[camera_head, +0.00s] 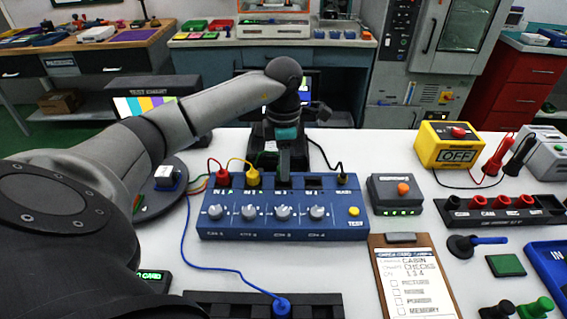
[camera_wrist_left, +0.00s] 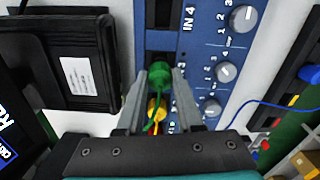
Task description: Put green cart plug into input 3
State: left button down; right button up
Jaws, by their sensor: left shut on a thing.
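The blue box (camera_head: 285,225) stands on the white table with a row of inputs along its back edge and knobs in front. My left gripper (camera_head: 284,172) points down over its third input. In the left wrist view, the gripper (camera_wrist_left: 160,80) is shut on the green plug (camera_wrist_left: 159,73), which is at the input 3 slot. I cannot tell how deep it sits. The head view hides the plug behind the fingers. A red plug (camera_head: 219,168) and a yellow plug (camera_head: 252,175) stand in the first two inputs. Input 4 (camera_head: 314,182) is empty.
A black plug (camera_head: 342,178) stands at the box's right end. A grey box with an orange button (camera_head: 403,188) and a clipboard (camera_head: 402,238) lie right of it. A blue plug (camera_head: 282,308) on a cable sits in a black rack in front.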

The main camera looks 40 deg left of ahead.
pick_arm(q)
jog(key=shift+f+b, duration=0.6)
jog(key=shift+f, duration=0.35)
jog(key=shift+c, duration=2.4)
grip_release()
notch_tip(320, 180, up, 15)
jog(key=p, duration=0.3)
jog(key=shift+r, duration=0.15)
